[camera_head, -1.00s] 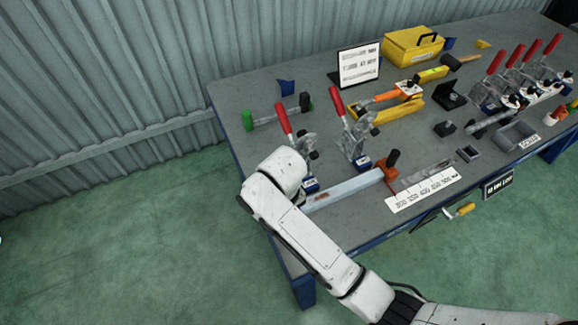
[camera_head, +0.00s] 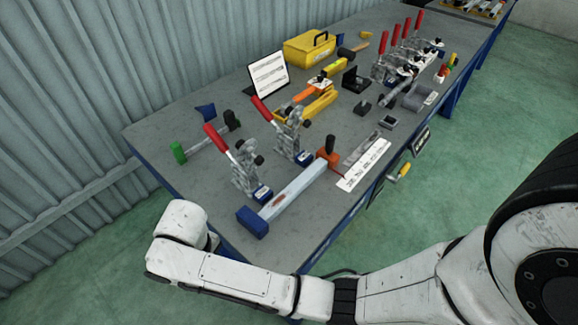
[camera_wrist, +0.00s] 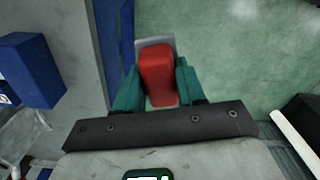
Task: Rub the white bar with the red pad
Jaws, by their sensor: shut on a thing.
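The white bar (camera_head: 297,190) lies on the bench, with a reddish-brown mark on its top. Its near end meets a blue block (camera_head: 252,222) and its far end an orange clamp (camera_head: 328,157). In the wrist view my gripper (camera_wrist: 158,88), with green fingers, is shut on the red pad (camera_wrist: 157,73), which has a grey plate at its far end. The pad is over the green floor, just outside the bench edge, apart from the bar. The blue block shows at left in the wrist view (camera_wrist: 30,70). In the head view my gripper and the pad are hidden.
Two red-handled toggle clamps (camera_head: 243,170) (camera_head: 290,135) stand along the bar's left side. A green-ended hammer (camera_head: 205,140) lies farther left. A printed white strip (camera_head: 363,165) lies right of the bar. The bench front corner near the blue block is bare.

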